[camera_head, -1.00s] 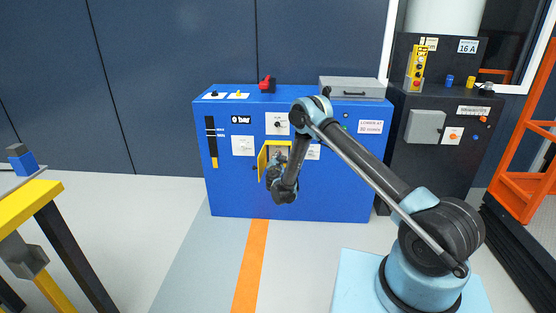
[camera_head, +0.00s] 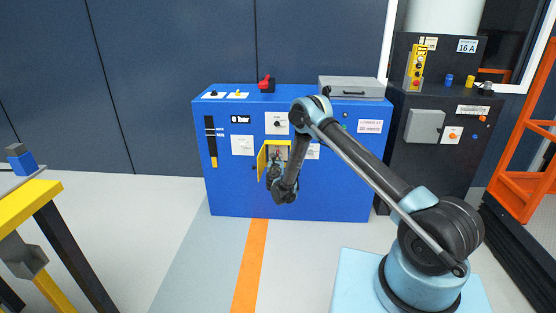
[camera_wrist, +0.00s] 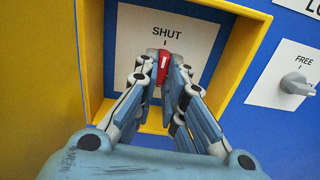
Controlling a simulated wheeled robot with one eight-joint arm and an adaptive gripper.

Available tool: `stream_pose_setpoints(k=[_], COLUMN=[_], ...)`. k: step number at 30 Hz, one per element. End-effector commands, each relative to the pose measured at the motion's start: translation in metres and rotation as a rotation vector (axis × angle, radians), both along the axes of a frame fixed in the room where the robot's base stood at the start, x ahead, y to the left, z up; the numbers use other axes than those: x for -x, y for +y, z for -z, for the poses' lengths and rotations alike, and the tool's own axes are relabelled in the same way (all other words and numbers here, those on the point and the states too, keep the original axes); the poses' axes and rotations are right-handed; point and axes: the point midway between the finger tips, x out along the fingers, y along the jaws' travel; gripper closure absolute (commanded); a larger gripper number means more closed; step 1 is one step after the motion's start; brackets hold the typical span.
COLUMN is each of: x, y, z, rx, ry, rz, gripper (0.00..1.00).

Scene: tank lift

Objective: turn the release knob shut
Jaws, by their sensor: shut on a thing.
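The release knob (camera_wrist: 163,67) is red with a white line, and it sits in a yellow-framed recess under the label SHUT (camera_wrist: 167,32). Its white line points nearly up, toward the tick below the label, leaning only slightly. My gripper (camera_wrist: 163,72) is shut on the knob, with a blue-grey finger on each side; the fingers hide its lower part. In the head view my gripper (camera_head: 274,166) reaches into the recess in the front of the blue cabinet (camera_head: 340,190), and the knob is mostly hidden there.
A yellow door (camera_head: 262,161) stands open at the recess's left side. Another grey knob (camera_wrist: 297,84), labelled FREE, is on the panel to the right. A dark cabinet (camera_head: 400,190) stands to the right, and a yellow-edged table (camera_head: 30,205) at the left. The floor between is clear.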

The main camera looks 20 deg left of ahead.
Motion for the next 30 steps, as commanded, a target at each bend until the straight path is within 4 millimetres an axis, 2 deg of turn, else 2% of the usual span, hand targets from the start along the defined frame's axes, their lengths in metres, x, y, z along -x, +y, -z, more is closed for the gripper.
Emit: stream_pose_setpoints(k=[19,20,22,30], x=[-0.0018,-0.0018,-0.0017,-0.001], y=[-0.0006,-0.0007,-0.0007,-0.0007], z=[0.0006,0.0006,0.0004,-0.0001], rx=[0.048,0.048,0.048,0.048], ry=[-0.01,-0.01,-0.01,-0.011], rz=[0.001,0.001,0.001,0.001], gripper=[1.0,0.85,0.7,0.7])
